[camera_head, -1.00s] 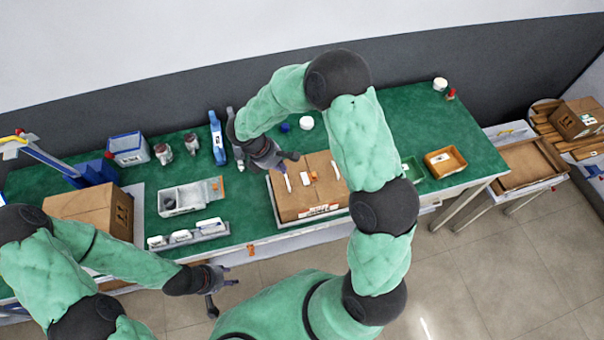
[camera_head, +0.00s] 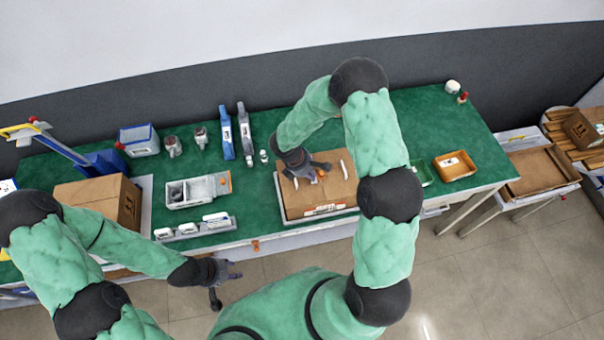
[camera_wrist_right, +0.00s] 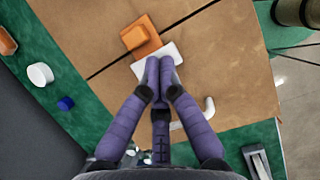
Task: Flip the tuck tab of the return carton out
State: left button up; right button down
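The return carton (camera_head: 337,196) is a brown box lying flat on a pale tray at the bench's front edge. A white piece (camera_wrist_right: 140,70) and an orange block (camera_wrist_right: 142,38) sit near the middle of its top. White strips (camera_head: 344,168) lie to either side. My right gripper (camera_head: 311,173) is over the carton top. In the right wrist view two purple fingers (camera_wrist_right: 160,68) lie side by side over the white piece, with the third finger apart below them. Contact cannot be told. My left gripper (camera_head: 226,284) is open and empty in front of the bench. No raised tab is clear.
A second brown carton (camera_head: 98,199) stands at the left. A grey parts tray (camera_head: 197,191), blue and grey upright tools (camera_head: 226,133) and a blue-white bin (camera_head: 138,140) are on the green bench. An orange tray (camera_head: 455,165) is at the right.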

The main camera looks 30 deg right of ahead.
aim_at(320, 174)
jog(key=shift+d, duration=0.2)
jog(key=d, duration=0.2)
jog(key=s+d+b, duration=0.1)
jog(key=d, duration=0.1)
pick_arm(q)
jog(key=shift+f, duration=0.5)
pick_arm(e)
jog(key=shift+a, duration=0.1)
jog(key=shift+w+a, duration=0.15)
jog(key=shift+a, duration=0.4)
jog(key=a, duration=0.3)
jog(key=shift+w+r+b, duration=0.2)
jog(key=shift+w+b, duration=0.15)
jog(key=shift+w, duration=0.05)
pick_arm(q)
jog(key=shift+w+a+p, duration=0.1)
jog(key=shift+a+p, duration=0.2)
jog(key=shift+a, duration=0.35)
pick_arm(e)
jog(key=v, duration=0.9)
jog(key=shift+r, duration=0.25)
